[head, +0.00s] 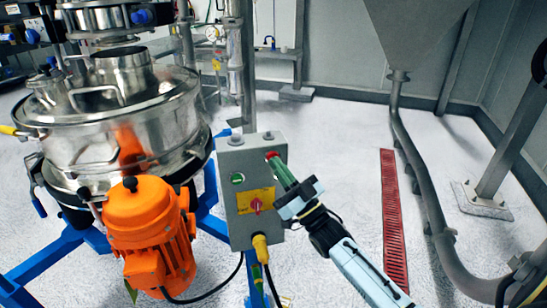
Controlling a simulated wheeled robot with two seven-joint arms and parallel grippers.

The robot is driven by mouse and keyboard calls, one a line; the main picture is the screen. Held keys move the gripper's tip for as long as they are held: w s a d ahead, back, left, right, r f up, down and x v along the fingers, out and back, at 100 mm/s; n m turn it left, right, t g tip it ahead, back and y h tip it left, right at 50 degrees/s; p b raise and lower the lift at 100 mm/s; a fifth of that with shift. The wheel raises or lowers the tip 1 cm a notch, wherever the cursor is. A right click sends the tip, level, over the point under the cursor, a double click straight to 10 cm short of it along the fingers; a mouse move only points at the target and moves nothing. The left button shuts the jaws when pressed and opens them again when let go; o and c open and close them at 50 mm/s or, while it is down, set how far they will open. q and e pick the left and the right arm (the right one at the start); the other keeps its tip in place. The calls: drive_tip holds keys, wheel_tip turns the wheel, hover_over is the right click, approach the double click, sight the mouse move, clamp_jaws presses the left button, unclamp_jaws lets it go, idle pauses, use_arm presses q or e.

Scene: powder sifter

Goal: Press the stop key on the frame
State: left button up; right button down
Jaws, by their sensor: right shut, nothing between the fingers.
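The grey control box (240,205) is mounted on the blue frame (208,195) beside the sifter. A red key (271,155) shows at the box's upper right; I take it for the stop key. A green key (238,178) sits at the upper left of the same face. My right gripper (277,163) is shut and empty, its green fingers pointing up and left. Its tips are at the red key and cover part of it; I cannot tell whether they press it. My left gripper is not in view.
A red rotary switch (256,205) on a yellow plate sits low on the box. The orange motor (150,235) and steel sifter (120,120) stand at left. A red floor grate (393,215) and grey pipe (430,185) lie to the right. The floor between is clear.

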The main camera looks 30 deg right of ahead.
drive_tip(key=shift+s+a+p, duration=0.15)
drive_tip(key=shift+s+p, duration=0.15)
drive_tip(key=shift+s, duration=0.35)
drive_tip(key=s+p, duration=0.1)
drive_tip(key=s+a, duration=0.1)
drive_tip(key=s, duration=0.1)
drive_tip(key=s+p, duration=0.1)
drive_tip(key=shift+s+a+p, duration=0.25)
drive_tip(key=shift+s+p, duration=0.1)
drive_tip(key=shift+f, duration=0.1)
idle(0.5)
